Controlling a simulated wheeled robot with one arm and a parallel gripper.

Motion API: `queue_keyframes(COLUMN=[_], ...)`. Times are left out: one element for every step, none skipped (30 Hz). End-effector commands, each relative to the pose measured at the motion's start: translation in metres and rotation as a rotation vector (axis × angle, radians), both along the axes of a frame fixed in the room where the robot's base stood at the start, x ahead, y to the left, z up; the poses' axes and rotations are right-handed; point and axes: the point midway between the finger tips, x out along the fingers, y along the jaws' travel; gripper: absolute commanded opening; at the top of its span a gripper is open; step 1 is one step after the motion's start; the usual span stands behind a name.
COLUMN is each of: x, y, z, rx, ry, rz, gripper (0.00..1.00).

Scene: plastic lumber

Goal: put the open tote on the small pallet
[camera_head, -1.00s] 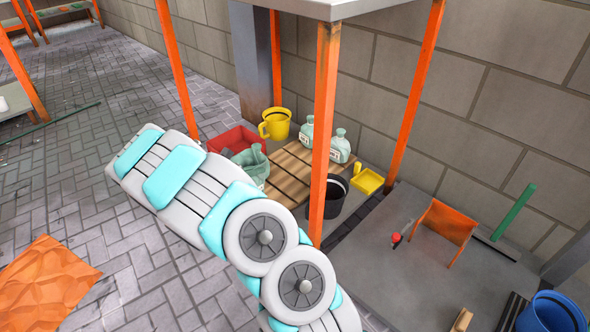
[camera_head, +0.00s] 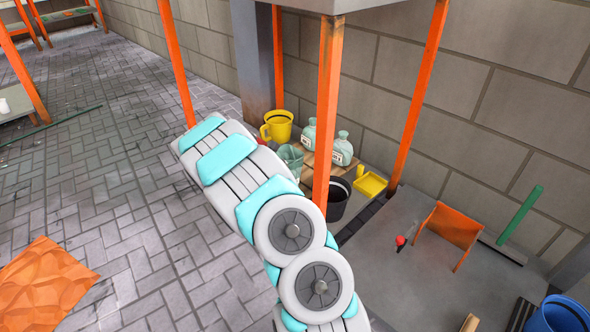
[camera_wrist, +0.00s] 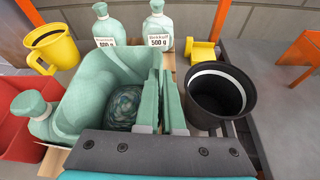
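The open tote (camera_wrist: 90,88) is pale green and fills the middle left of the wrist view, with a dark patterned patch at its bottom. In the head view part of the tote (camera_head: 292,158) shows past my arm, over the wooden pallet (camera_head: 308,172). My gripper (camera_wrist: 160,100) is shut on the tote's right wall, one finger on each side. In the wrist view the pallet (camera_wrist: 181,62) is mostly covered by the tote. I cannot tell whether the tote touches the pallet. In the head view my gripper is hidden behind my arm.
Two labelled bottles (camera_wrist: 103,25) stand behind the tote, and another green bottle (camera_wrist: 32,108) is close at its left. A black bucket (camera_wrist: 215,95) stands just right of my fingers. A yellow mug (camera_wrist: 50,47) and red bin (camera_wrist: 14,140) are left. An orange post (camera_head: 326,110) rises in front.

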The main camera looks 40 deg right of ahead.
Motion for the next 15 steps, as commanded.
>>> queue_keyframes(x=[-0.0001,-0.0002,0.0000,0.0000,0.0001,0.0002,0.0002,0.0003,0.0003,0.0003,0.0002,0.0002,0.0001,0.0000,0.0001], y=[0.0000,0.0000,0.0001,0.0001,0.0001,0.0002,0.0002,0.0002,0.0003,0.0002,0.0002,0.0002,0.0001,0.0000,0.0002], z=[-0.0098,-0.0125,-0.0145,-0.0150,-0.0147,-0.0141,-0.0138,-0.0137,-0.0137,-0.0137,-0.0141,-0.0151,-0.0163,-0.0172,-0.0165], rx=[0.000,0.000,0.000,0.000,-0.001,-0.001,-0.001,-0.001,-0.001,-0.001,-0.001,-0.001,-0.001,-0.001,-0.001], ry=[0.001,0.001,0.000,-0.001,-0.001,-0.001,-0.001,-0.001,-0.001,-0.001,-0.001,-0.001,-0.001,-0.001,-0.001], rz=[-0.001,-0.001,-0.001,-0.001,0.000,0.000,0.000,0.000,0.000,0.000,0.000,0.000,0.000,0.000,0.000], gripper=[0.00,0.00,0.00,0.00,0.00,0.00,0.00,0.00,0.00,0.00,0.00,0.00,0.00,0.00,0.09])
